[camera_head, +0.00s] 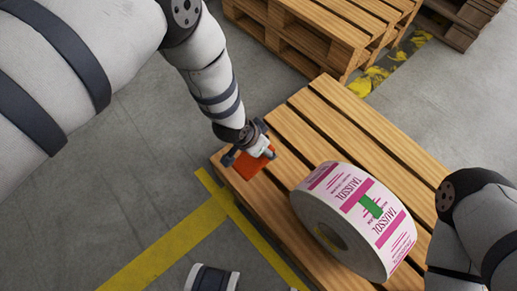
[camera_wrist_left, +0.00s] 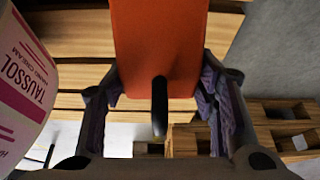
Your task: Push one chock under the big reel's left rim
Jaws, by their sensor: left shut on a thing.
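The big reel (camera_head: 329,212), a roll of white labels with magenta and green print, lies on its rim on the wooden pallet (camera_head: 300,108). My left gripper (camera_head: 252,153) is shut on an orange-red chock (camera_head: 252,168) near the pallet's left corner, up and left of the reel with a gap between. In the left wrist view, the chock (camera_wrist_left: 160,45) sits between the fingers of the gripper (camera_wrist_left: 160,98), and the reel (camera_wrist_left: 22,85) shows at the left edge. I cannot tell whether the chock touches the boards. My right gripper is hidden; only its arm shows at lower right.
Another pallet stack (camera_head: 318,38) stands behind, with black-yellow floor marking (camera_head: 385,72) beside it. A yellow floor line (camera_head: 170,248) runs by the pallet's left corner. Bare boards lie between chock and reel. The grey floor at left is clear.

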